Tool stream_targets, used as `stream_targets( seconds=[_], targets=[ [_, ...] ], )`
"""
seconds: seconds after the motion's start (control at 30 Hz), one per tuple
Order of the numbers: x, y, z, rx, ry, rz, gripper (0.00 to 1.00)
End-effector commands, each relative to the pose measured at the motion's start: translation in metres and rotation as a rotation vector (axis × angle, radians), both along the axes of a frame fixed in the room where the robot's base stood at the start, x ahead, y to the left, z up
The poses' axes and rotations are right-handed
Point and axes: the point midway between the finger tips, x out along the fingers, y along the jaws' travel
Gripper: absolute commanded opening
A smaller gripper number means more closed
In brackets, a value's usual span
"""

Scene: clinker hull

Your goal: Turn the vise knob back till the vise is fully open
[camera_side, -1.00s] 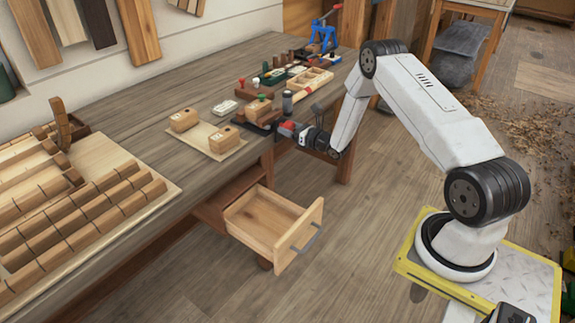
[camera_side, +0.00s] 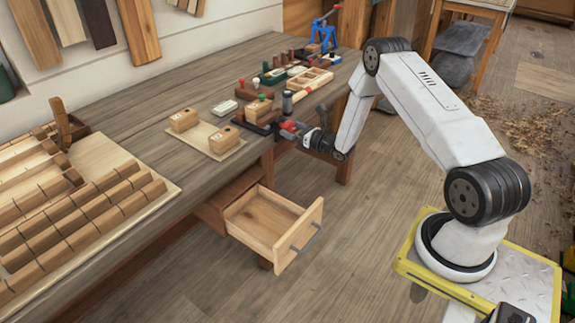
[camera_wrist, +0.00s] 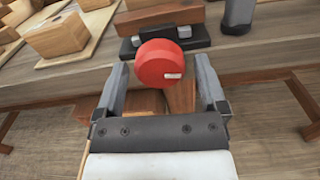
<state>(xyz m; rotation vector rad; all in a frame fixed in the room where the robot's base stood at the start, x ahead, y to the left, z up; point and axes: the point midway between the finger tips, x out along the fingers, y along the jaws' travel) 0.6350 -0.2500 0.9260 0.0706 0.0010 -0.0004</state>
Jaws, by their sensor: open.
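The red vise knob (camera_wrist: 162,63) is round with a small pale mark near its right edge. In the wrist view it sits between the two fingers of my gripper (camera_wrist: 161,85), which is open with a gap at each side of the knob. The dark vise (camera_wrist: 150,38) is at the bench edge behind the knob, with a brown wood block (camera_wrist: 160,17) at it. In the side view the knob (camera_side: 289,128) is at the front edge of the bench, with my gripper (camera_side: 296,132) at it. The knob hides part of the vise jaws, so their gap cannot be judged.
Two wooden blocks sit on a pale board (camera_side: 200,137) left of the vise. A dark cylinder (camera_side: 287,102) stands close to its right. An open drawer (camera_side: 272,226) juts out below the bench. Several tools and a tray (camera_side: 311,79) lie farther back.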

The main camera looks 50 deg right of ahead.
Motion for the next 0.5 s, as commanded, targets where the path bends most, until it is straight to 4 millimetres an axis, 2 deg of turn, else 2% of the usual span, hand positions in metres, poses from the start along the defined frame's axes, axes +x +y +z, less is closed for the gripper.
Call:
stream_targets(
  seconds=[0.5],
  targets=[
    [-0.030,-0.001,0.000,0.000,0.000,-0.001,0.91]
  ],
)
